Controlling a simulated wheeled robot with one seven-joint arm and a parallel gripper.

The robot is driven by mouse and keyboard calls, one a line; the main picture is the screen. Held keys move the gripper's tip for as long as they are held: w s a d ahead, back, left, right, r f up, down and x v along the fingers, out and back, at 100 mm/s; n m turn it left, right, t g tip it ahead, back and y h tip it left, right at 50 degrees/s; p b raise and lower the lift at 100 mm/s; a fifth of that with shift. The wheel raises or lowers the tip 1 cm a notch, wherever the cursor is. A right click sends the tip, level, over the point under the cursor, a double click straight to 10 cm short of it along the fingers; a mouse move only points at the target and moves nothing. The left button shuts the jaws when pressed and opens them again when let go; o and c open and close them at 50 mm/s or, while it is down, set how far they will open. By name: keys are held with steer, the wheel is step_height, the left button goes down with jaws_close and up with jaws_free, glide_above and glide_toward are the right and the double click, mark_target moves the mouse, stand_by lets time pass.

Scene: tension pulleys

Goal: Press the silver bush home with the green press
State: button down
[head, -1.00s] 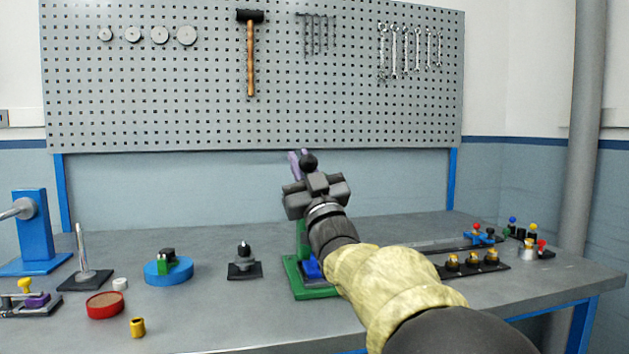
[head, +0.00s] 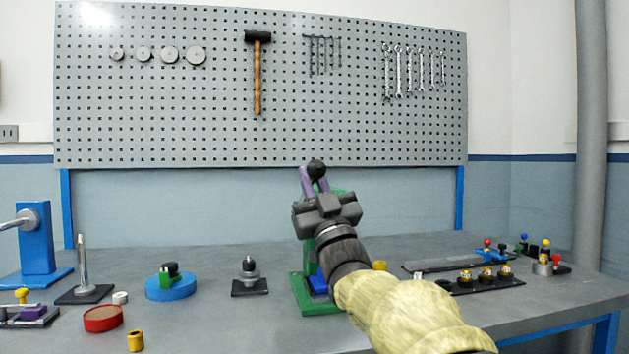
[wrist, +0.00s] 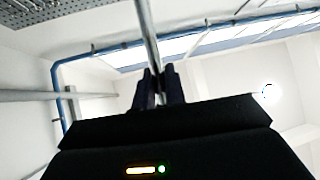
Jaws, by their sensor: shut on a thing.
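The green press (head: 310,308) stands near the middle of the bench, with a blue part (head: 318,284) on its base. My gripper (head: 313,182) is in front of its upper part, its purple fingers upright beside a black ball knob (head: 316,168). In the wrist view, the fingers (wrist: 158,88) are shut around a thin grey rod (wrist: 147,32), which appears to be the press lever. The press's middle is partly hidden behind my gripper and arm. I cannot make out the silver bush at the press.
Left of the press are a black-based fixture (head: 249,278), a blue round stand (head: 172,287), a red round tray (head: 103,319) and a yellow bush (head: 135,341). To the right is a black strip with brass parts (head: 486,278).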

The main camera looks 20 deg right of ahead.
steer(key=shift+w+a+f, duration=0.2)
steer(key=shift+f, duration=0.2)
steer(key=c, duration=1.5)
jaws_free()
steer(key=shift+a+r, duration=0.1)
steer(key=shift+a, duration=0.05)
steer(key=shift+o, duration=0.2)
steer(key=shift+s+r, duration=0.1)
steer(key=v, duration=1.7)
steer(key=shift+d+f, duration=0.2)
steer(key=shift+s, duration=0.1)
steer(key=shift+c, duration=0.2)
